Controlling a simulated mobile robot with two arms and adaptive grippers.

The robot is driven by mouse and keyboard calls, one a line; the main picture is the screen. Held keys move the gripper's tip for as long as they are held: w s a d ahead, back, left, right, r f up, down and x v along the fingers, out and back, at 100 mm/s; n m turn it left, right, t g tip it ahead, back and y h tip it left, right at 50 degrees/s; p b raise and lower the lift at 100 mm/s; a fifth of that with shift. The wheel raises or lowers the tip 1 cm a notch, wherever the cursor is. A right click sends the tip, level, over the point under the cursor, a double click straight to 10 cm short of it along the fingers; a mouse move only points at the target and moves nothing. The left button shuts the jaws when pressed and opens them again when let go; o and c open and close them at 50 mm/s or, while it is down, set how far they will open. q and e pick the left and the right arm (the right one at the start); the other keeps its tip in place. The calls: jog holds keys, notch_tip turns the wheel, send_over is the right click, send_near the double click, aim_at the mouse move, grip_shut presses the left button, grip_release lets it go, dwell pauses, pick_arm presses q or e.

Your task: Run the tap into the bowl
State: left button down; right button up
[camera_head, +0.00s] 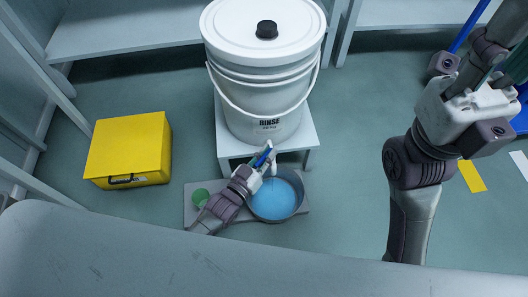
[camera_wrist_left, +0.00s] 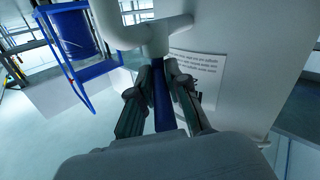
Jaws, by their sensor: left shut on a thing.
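The white bucket labelled RINSE (camera_head: 262,85) stands on a small white stand. Its tap has a blue lever (camera_head: 263,157) near the bucket's foot. My left gripper (camera_head: 258,166) is shut on this lever. In the left wrist view, the blue lever (camera_wrist_left: 163,108) lies between the two fingers, below the white tap body (camera_wrist_left: 155,38). The round grey bowl (camera_head: 300,206) sits below and beside the tap, with blue liquid in it. My gripper hides part of the bowl's left rim and most of the tap. I cannot make out a stream.
The bowl rests on a grey board (camera_head: 240,214), with a green disc (camera_head: 200,197) at its left. A yellow case (camera_head: 129,150) lies on the floor at left. My right arm is raised at right, its gripper (camera_head: 513,68) partly cut off by the picture's edge. Shelves line the back.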

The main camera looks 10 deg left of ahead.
pick_arm(q)
jog(key=shift+s+d+f+n, duration=0.1)
jog(key=shift+s+d+n, duration=0.15)
jog(key=shift+d+n, duration=0.05)
dwell(0.4)
jog(key=c, duration=1.2)
grip_release()
jog(key=shift+w, duration=0.1)
jog(key=shift+a, duration=0.1)
jog(key=shift+r, duration=0.25)
notch_tip(320, 180, up, 10)
jog(key=shift+f, duration=0.2)
jog(key=shift+r, duration=0.1)
